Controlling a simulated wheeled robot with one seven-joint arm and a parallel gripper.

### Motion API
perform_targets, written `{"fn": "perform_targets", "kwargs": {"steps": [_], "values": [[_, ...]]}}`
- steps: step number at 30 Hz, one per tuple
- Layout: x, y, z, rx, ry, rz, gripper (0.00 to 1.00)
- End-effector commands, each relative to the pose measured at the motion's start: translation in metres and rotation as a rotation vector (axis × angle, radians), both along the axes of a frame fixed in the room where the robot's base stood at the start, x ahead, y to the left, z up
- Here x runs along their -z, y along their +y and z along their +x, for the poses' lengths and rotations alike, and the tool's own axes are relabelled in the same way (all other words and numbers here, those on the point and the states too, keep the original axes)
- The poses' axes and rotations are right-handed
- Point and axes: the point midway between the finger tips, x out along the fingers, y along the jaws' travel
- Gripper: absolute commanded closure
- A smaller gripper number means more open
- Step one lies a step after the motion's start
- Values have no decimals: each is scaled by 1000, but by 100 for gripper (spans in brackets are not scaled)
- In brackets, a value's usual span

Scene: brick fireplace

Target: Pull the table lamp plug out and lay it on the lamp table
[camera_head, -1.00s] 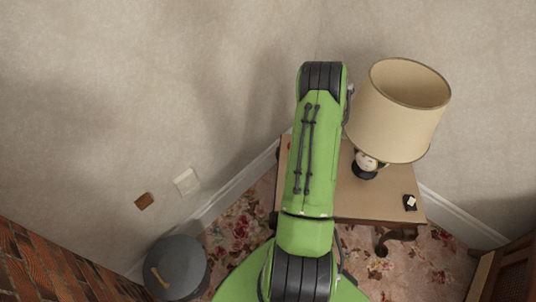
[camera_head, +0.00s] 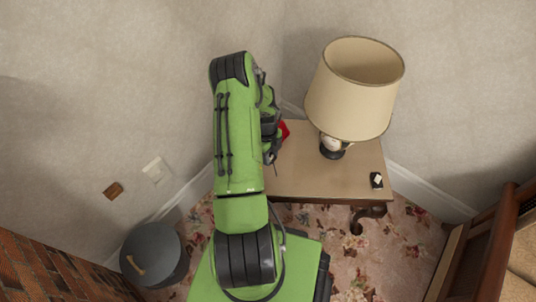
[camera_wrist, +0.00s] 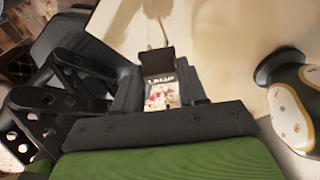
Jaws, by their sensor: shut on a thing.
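The table lamp has a beige shade (camera_head: 355,90) and a dark-footed, patterned base (camera_wrist: 292,105), and stands on the wooden lamp table (camera_head: 310,185). My gripper (camera_wrist: 158,85) is shut on a dark plug (camera_wrist: 156,62) whose metal pins point away from the fingers. In the wrist view the plug is over the pale tabletop (camera_wrist: 215,45), left of the lamp base; whether it touches the top I cannot tell. In the head view my gripper (camera_head: 270,150) is at the table's left edge, partly hidden by my arm, and the plug cannot be made out.
A red object (camera_head: 284,131) lies at the table's back left, beside my gripper. A small black-and-white item (camera_head: 376,180) lies at the right. A white wall plate (camera_head: 155,170) and a brown one (camera_head: 113,190) are on the left wall above a grey bin (camera_head: 152,255). The front tabletop is clear.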

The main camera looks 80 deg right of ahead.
Motion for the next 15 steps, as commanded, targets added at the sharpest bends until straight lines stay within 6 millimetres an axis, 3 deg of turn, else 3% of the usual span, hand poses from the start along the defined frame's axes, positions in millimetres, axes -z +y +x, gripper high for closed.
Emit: {"fn": "perform_targets", "kwargs": {"steps": [15], "values": [[48,0,0,0,-1,0,95]]}}
